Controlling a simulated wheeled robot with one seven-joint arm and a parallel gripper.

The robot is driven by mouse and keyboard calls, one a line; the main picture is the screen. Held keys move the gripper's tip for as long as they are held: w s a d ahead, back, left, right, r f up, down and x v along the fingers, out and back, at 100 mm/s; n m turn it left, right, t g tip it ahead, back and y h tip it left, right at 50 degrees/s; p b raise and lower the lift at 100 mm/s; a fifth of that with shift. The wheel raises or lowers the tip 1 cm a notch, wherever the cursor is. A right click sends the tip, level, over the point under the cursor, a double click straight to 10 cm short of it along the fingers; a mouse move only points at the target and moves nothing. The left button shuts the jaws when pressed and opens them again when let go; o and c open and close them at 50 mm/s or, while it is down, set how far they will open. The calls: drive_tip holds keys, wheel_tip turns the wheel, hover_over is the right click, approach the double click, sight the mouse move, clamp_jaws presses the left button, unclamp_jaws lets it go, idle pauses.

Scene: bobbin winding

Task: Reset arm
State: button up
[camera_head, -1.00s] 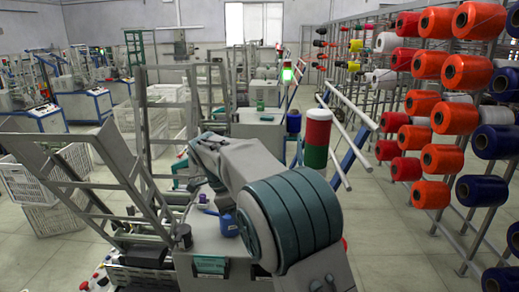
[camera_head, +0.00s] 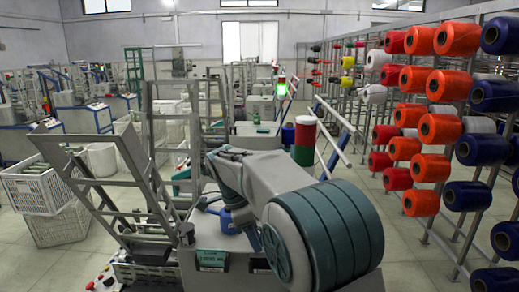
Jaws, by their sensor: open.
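My grey arm with teal bands (camera_head: 330,230) fills the lower middle of the head view. It bends at an elbow on the left and partly covers the winding machine (camera_head: 212,258) in front of me. My gripper cannot be made out; it is out of sight behind the arm or out of frame. A blue object (camera_head: 232,218) shows on the machine top, left of the arm and partly hidden by it.
A tilted grey metal frame (camera_head: 105,190) stands close on the left of the machine. White crates (camera_head: 38,190) are stacked on the floor beyond it. A rack with red, orange and blue yarn cones (camera_head: 430,170) lines the right. A red-and-green cone (camera_head: 303,155) stands behind the arm.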

drive_tip(key=s+d+r+n+t+y, duration=0.1)
drive_tip(key=s+d+r+n+y, duration=0.2)
drive_tip(key=s+d+n, duration=0.65)
drive_tip(key=s+d+f+n+t, duration=0.1)
drive_tip(key=s+d+f+n, duration=0.1)
drive_tip(key=s, duration=0.5)
drive_tip(key=s+d+f+n+t, duration=0.1)
drive_tip(key=s+d+f+n, duration=0.2)
drive_tip(key=s+d+n, duration=0.2)
drive_tip(key=s, duration=0.3)
drive_tip(key=shift+f+t+y, duration=0.2)
drive_tip(key=shift+t+y, duration=0.1)
drive_tip(key=shift+c, duration=0.5)
drive_tip(key=shift+s, duration=0.1)
